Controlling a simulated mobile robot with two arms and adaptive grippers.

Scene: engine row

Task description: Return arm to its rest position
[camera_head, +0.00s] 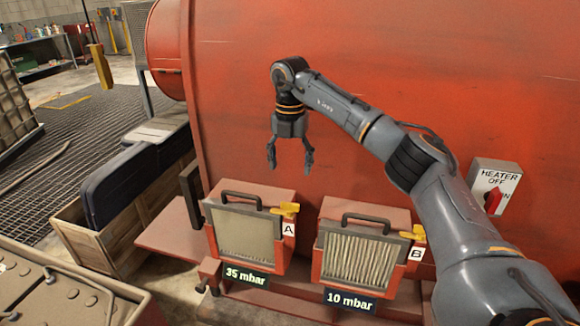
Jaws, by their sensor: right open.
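My right arm comes in from the lower right and reaches up across the red engine casing (420,60). Its right gripper (289,168) hangs fingers down in front of the casing, above the gap between two filter boxes. The gripper is open, with nothing between its fingers. It is apart from both boxes. My left gripper does not show.
Filter box A (247,232), labelled 35 mbar, and filter box B (357,255), labelled 10 mbar, have dark handles and yellow levers. A heater switch (494,187) is right of my arm. An open wooden crate (105,245) stands at left. Grated floor lies beyond.

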